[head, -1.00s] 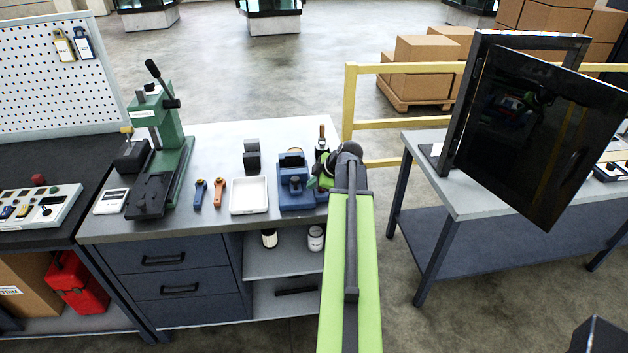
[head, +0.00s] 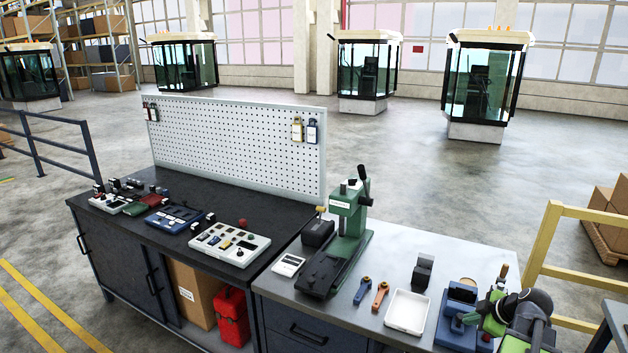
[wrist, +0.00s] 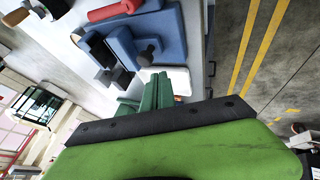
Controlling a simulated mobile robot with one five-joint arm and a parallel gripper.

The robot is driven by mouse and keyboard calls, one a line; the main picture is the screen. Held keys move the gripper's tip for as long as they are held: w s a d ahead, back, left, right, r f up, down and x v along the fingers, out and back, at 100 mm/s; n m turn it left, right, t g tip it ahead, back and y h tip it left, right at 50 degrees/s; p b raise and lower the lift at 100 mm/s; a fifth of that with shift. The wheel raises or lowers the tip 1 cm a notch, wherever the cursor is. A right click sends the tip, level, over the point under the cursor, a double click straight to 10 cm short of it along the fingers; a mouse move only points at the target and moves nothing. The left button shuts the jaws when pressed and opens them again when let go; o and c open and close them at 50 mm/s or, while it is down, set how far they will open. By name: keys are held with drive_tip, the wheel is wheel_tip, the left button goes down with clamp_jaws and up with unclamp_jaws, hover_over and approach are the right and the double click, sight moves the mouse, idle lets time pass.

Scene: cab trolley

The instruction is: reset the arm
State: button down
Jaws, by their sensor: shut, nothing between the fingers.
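My gripper (head: 489,308) shows at the lower right of the head view, at the end of my green and black arm. It is above or beside the blue fixture (head: 455,328) at the right end of the grey workbench (head: 365,300); the arm hides part of that area. I see no contact between the fingers and these things.
A dark table with control panels (head: 230,243) and a pegboard (head: 235,140) is on the left. A yellow rail (head: 580,270) stands at right.

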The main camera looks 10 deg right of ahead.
drive_tip(key=w+a+f+n+g+y, duration=0.15)
drive_tip(key=w+a, duration=0.25)
drive_tip(key=a, duration=0.5)
drive_tip(key=w+a+n, duration=0.2)
drive_tip(key=w+a, duration=0.2)
drive_tip(key=a, duration=0.6)
drive_tip(key=w+a+n+g+y, duration=0.1)
drive_tip(key=w+a, duration=0.3)
drive_tip(key=a, duration=0.5)
drive_tip(key=s+a+f+m+g, duration=0.1)
drive_tip(key=s+a, duration=0.1)
drive_tip(key=a, duration=0.6)
drive_tip(key=s+a+f+m+g, duration=0.2)
drive_tip(key=a, duration=0.6)
drive_tip(key=s+m+h, duration=0.1)
drive_tip(key=m, duration=0.3)
drive_tip(key=s+d+m+g+h, duration=0.1)
drive_tip(key=s+m, duration=0.1)
drive_tip(key=m, duration=0.1)
drive_tip(key=s+m+g+h, duration=0.1)
drive_tip(key=m, duration=0.3)
drive_tip(key=shift+s+d+f+m, duration=0.2)
drive_tip(key=shift+s+d+m, duration=0.1)
drive_tip(key=shift+s+m, duration=0.1)
